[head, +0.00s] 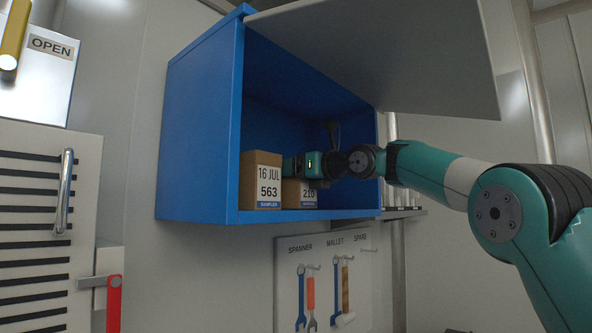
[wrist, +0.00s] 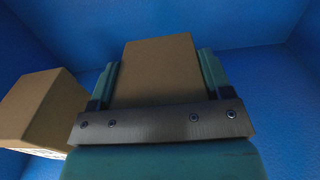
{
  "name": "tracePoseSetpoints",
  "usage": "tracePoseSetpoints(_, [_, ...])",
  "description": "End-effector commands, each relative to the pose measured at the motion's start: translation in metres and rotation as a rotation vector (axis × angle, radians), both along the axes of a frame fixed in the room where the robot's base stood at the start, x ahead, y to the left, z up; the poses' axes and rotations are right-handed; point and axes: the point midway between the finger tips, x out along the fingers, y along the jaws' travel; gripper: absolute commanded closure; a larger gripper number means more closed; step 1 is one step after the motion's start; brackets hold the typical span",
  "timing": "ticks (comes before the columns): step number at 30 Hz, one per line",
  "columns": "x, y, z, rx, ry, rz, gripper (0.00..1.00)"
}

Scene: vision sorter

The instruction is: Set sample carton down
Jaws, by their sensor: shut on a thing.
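My gripper (head: 306,165) is inside the blue wall cabinet (head: 201,135), and its jaws are shut on a brown carton (head: 300,193). That carton has a white label that looks like 233, partly hidden by the gripper. In the wrist view the held carton (wrist: 158,72) lies between the two teal fingers (wrist: 158,85). I cannot tell whether its base touches the cabinet floor. A second carton (head: 261,163), labelled 16 JUL 563, stands to its left and nearer the opening. It also shows at the left of the wrist view (wrist: 40,107), apart from the fingers.
The cabinet's grey door (head: 400,55) is raised above the opening. My arm enters from the right, under it. A tool board (head: 325,275) with spanner and mallet hangs below. Blue floor or wall shows clear right of the held carton in the wrist view.

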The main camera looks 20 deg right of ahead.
Motion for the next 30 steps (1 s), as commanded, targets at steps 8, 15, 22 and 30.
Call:
tracePoseSetpoints(8, [0.000, 0.000, -0.003, -0.001, 0.001, 0.000, 0.02])
tracePoseSetpoints(15, [0.000, 0.000, -0.002, -0.001, 0.001, 0.000, 0.02])
tracePoseSetpoints(22, [-0.017, -0.013, -0.005, -0.001, -0.003, -0.004, 0.02])
tracePoseSetpoints(30, [-0.068, -0.047, -0.005, -0.001, -0.003, -0.005, 0.02])
